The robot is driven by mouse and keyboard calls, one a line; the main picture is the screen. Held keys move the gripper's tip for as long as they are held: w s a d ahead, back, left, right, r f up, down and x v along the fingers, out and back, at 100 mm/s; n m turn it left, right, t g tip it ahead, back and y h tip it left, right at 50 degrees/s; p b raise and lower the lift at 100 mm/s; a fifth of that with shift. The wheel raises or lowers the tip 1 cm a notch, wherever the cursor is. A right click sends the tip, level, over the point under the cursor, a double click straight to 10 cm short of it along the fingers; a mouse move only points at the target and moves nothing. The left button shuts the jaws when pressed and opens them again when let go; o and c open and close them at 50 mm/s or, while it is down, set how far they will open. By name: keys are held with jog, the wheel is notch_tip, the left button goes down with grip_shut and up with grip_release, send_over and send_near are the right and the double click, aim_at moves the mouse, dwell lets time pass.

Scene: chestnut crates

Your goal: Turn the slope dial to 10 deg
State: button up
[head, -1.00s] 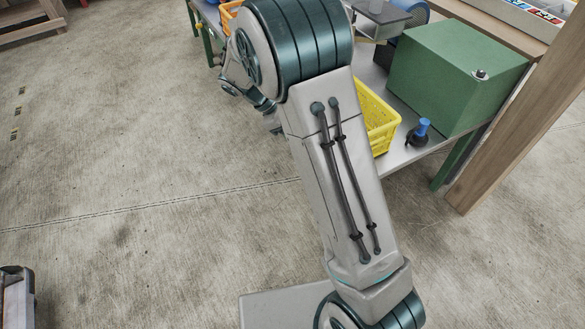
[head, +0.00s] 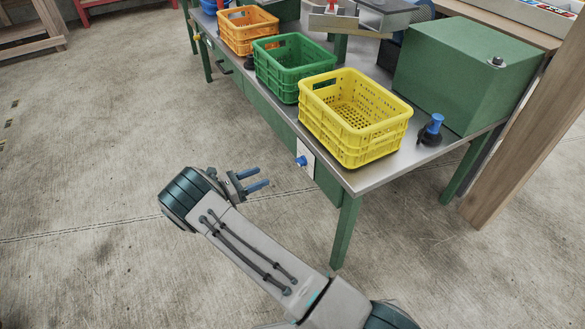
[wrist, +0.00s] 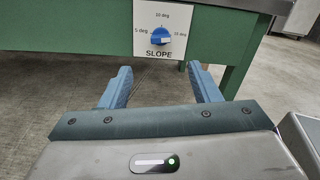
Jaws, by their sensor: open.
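The slope dial is a blue knob (wrist: 162,37) on a white plate (wrist: 142,47) on the green front of the bench. In the wrist view its labels read 5 deg at left, 10 deg at top and 15 deg at right, with SLOPE below. A pale mark on the knob seems to be on its right side, towards 15 deg; it is small. The dial (head: 301,161) also shows in the head view, under the yellow crate. My gripper (head: 263,178) is open and empty, apart from the dial, its blue fingers pointing at the bench. In the wrist view the fingers (wrist: 160,76) sit below the dial, one to each side.
Yellow (head: 352,145), green (head: 280,88) and orange (head: 245,37) crates stand on the metal bench top (head: 384,174). A green box (head: 440,80) and a small blue-topped knob (head: 432,130) are at right. A bench leg (head: 346,230) stands right of the dial. The floor in front is clear.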

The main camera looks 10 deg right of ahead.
aim_at(297, 162)
jog(key=b+x, duration=0.3)
jog(key=x, duration=1)
jog(key=shift+d, duration=0.15)
jog(key=c, duration=1)
